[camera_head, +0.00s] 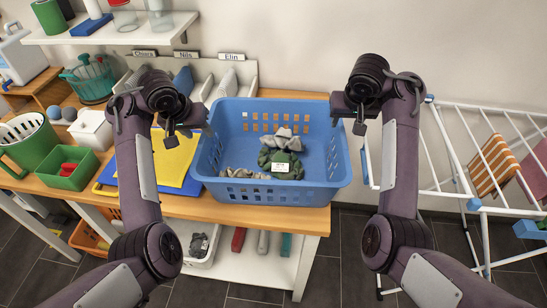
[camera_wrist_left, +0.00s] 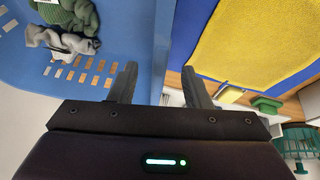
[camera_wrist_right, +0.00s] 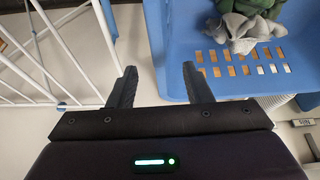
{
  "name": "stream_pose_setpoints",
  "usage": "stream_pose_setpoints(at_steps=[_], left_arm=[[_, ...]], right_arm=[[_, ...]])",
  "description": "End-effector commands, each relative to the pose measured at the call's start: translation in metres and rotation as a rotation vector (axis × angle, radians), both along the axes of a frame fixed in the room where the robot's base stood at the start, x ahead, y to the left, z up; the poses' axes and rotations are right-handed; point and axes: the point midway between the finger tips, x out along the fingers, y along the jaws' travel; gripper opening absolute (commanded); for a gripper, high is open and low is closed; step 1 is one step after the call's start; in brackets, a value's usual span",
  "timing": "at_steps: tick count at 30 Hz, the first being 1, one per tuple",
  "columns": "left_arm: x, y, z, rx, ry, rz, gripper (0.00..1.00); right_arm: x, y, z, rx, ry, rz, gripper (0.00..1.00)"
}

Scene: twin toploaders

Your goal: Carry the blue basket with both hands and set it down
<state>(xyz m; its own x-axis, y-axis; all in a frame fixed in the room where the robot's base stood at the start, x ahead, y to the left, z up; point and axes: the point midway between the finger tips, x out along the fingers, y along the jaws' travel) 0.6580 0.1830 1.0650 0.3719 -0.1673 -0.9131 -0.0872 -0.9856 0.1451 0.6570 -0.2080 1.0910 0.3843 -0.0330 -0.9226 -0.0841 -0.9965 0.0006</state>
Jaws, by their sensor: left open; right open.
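The blue basket (camera_head: 270,193) stands upright on the wooden table's right part, with crumpled grey and green cloths (camera_head: 281,160) inside. A white label lies on the green cloth. My left gripper (camera_head: 188,130) is open at the basket's left rim; in the left wrist view the basket's wall (camera_wrist_left: 160,45) runs between its two fingers (camera_wrist_left: 158,85). My right gripper (camera_head: 350,122) is open at the right rim; in the right wrist view the basket's edge (camera_wrist_right: 157,50) lies between its fingers (camera_wrist_right: 158,85). I cannot tell whether any finger touches the basket.
A green tub (camera_head: 68,170) and green bin (camera_head: 30,140) stand further left. Name-labelled holders (camera_head: 230,76) stand behind. A white drying rack (camera_head: 450,150) with cloths is at right. A low shelf (camera_head: 225,280) sits below the table.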

Motion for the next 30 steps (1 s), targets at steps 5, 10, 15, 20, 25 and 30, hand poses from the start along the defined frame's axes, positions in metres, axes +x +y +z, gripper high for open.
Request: stream_pose_setpoints(at_steps=[5, 10, 15, 20, 25, 30], left_arm=[[0.007, -0.002, -0.023, 0.006, 0.007, 0.000, 0.44], [0.014, -0.006, -0.043, 0.004, 0.007, 0.001, 0.44], [0.020, -0.009, -0.056, 0.002, 0.006, 0.000, 0.44], [0.023, -0.010, -0.061, 0.002, 0.004, 0.001, 0.44], [0.023, -0.010, -0.062, 0.000, 0.003, 0.002, 0.44], [0.023, -0.010, -0.061, 0.000, 0.003, 0.002, 0.34]], right_arm=[[0.008, -0.004, -0.022, -0.005, 0.006, -0.001, 0.45], [0.015, -0.004, -0.042, -0.005, 0.007, -0.002, 0.45], [0.021, -0.003, -0.055, -0.001, 0.006, -0.003, 0.45], [0.023, -0.003, -0.061, 0.001, 0.005, -0.003, 0.45], [0.024, -0.003, -0.061, 0.001, 0.004, -0.003, 0.45], [0.024, -0.003, -0.061, 0.001, 0.004, -0.002, 0.36]])
